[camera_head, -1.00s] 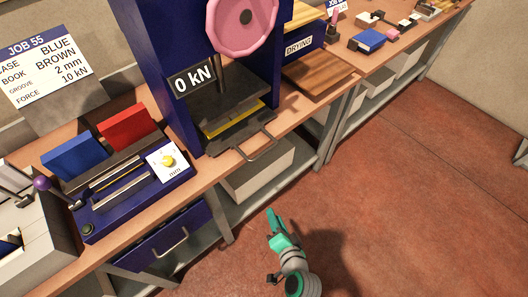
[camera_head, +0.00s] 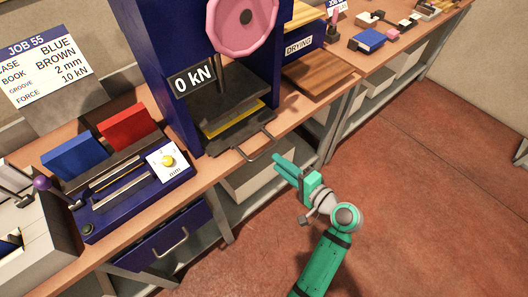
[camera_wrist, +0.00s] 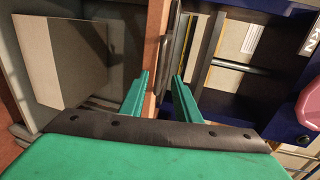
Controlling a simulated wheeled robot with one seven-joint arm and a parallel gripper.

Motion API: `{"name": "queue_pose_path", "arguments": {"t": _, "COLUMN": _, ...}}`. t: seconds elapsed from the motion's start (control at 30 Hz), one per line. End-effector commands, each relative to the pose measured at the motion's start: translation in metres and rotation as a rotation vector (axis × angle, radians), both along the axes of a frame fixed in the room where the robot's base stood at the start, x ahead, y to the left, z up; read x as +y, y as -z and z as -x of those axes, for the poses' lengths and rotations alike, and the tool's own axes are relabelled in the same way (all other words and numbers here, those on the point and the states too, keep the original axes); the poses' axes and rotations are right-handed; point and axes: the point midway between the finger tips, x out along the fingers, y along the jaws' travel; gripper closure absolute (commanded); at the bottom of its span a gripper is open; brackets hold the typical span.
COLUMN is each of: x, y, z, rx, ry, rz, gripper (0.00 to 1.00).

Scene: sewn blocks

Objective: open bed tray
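The press (camera_head: 165,75) has a blue frame, a pink handwheel (camera_head: 240,22) and a sign reading 0 kN. Its dark bed tray (camera_head: 227,140) lies at the press's base with a yellow-edged block on it. A metal handle (camera_head: 262,148) sticks out from the tray front over the bench edge. My teal gripper (camera_head: 279,162) is in front of and just below the handle, apart from it in the head view. In the wrist view my gripper (camera_wrist: 161,80) is open, with nothing between its fingers; a dark bar (camera_wrist: 172,45) shows just beyond the tips.
The wooden bench edge (camera_head: 205,187) runs under the press, with a shelf and pale boxes (camera_head: 255,172) below. Left are a blue grooving fixture with a dial (camera_head: 168,161), blue and red books. Wooden boards (camera_head: 318,72) lie to the right. The floor in front is clear.

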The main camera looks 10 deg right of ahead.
Motion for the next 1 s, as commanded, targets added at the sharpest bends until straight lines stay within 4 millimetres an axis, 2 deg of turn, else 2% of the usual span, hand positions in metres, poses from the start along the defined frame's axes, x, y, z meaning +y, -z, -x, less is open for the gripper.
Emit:
{"name": "queue_pose_path", "arguments": {"t": 0.2, "x": 0.021, "y": 0.008, "z": -0.034, "rx": 0.0, "ry": -0.004, "rz": 0.0, "gripper": 0.71}}
{"name": "queue_pose_path", "arguments": {"t": 0.4, "x": 0.035, "y": 0.015, "z": -0.058, "rx": 0.0, "ry": -0.002, "rz": 0.0, "gripper": 0.71}}
{"name": "queue_pose_path", "arguments": {"t": 0.6, "x": 0.041, "y": 0.018, "z": -0.07, "rx": 0.0, "ry": 0.0, "rz": 0.001, "gripper": 0.71}}
{"name": "queue_pose_path", "arguments": {"t": 0.9, "x": 0.042, "y": 0.018, "z": -0.072, "rx": 0.0, "ry": 0.0, "rz": 0.001, "gripper": 0.71}}
{"name": "queue_pose_path", "arguments": {"t": 0.97, "x": 0.042, "y": 0.018, "z": -0.072, "rx": 0.0, "ry": 0.0, "rz": 0.001, "gripper": 0.82}}
{"name": "queue_pose_path", "arguments": {"t": 1.0, "x": 0.042, "y": 0.018, "z": -0.072, "rx": 0.0, "ry": 0.0, "rz": 0.001, "gripper": 0.92}}
